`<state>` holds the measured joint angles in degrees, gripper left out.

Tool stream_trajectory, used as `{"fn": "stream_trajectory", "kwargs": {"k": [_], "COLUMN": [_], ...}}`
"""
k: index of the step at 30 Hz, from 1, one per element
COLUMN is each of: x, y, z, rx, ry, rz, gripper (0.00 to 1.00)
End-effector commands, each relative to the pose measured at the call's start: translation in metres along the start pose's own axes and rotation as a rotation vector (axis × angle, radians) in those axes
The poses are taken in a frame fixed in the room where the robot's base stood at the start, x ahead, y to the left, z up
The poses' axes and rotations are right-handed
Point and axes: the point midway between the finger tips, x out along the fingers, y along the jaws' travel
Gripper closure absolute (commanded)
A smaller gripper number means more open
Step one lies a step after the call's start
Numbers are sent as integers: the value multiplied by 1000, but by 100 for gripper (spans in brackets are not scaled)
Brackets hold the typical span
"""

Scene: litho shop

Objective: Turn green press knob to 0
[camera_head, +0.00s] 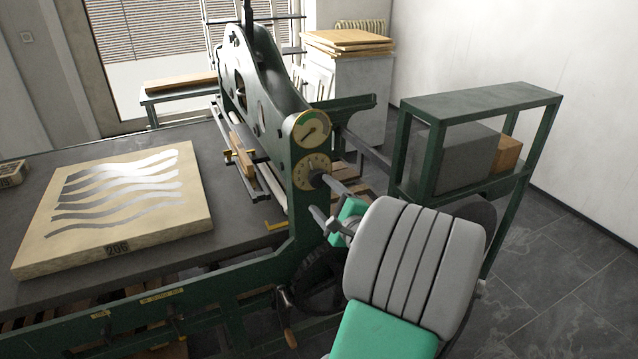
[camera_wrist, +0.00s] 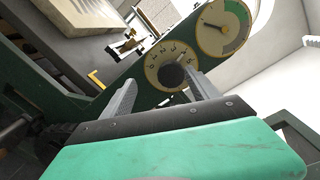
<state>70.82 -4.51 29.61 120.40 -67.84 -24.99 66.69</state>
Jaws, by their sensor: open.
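The green press (camera_head: 255,85) stands at the middle, with two round dials on its end plate. The lower dial (camera_head: 309,170) has numbers around a dark round knob (camera_wrist: 172,76). In the wrist view the lower dial (camera_wrist: 152,62) is partly covered by the knob; which number the knob points to cannot be read. The upper gauge (camera_head: 311,129) has a green arc and a needle. My gripper (camera_head: 321,195) is open and faces the lower dial. In the wrist view its fingers (camera_wrist: 165,88) lie to either side of the knob; contact is not visible.
A stone slab (camera_head: 125,245) with wavy stripes lies on the press bed (camera_head: 250,247) at left. A green shelf stand (camera_head: 480,98) with a grey block (camera_head: 455,157) stands close on the right. Dark floor is open at far right.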

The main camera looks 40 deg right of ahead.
Motion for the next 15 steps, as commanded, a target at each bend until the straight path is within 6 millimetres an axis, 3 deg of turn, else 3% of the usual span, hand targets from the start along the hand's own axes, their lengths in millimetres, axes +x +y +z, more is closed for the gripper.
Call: {"fn": "stream_trajectory", "kwargs": {"k": [1, 4, 15], "x": [-4, 0, 64], "y": [-8, -16, -19], "z": [-11, -16, -16], "rx": [43, 72, 66], "ry": [16, 22, 21], "rz": [-37, -63, -59], "gripper": [31, 31, 31]}}
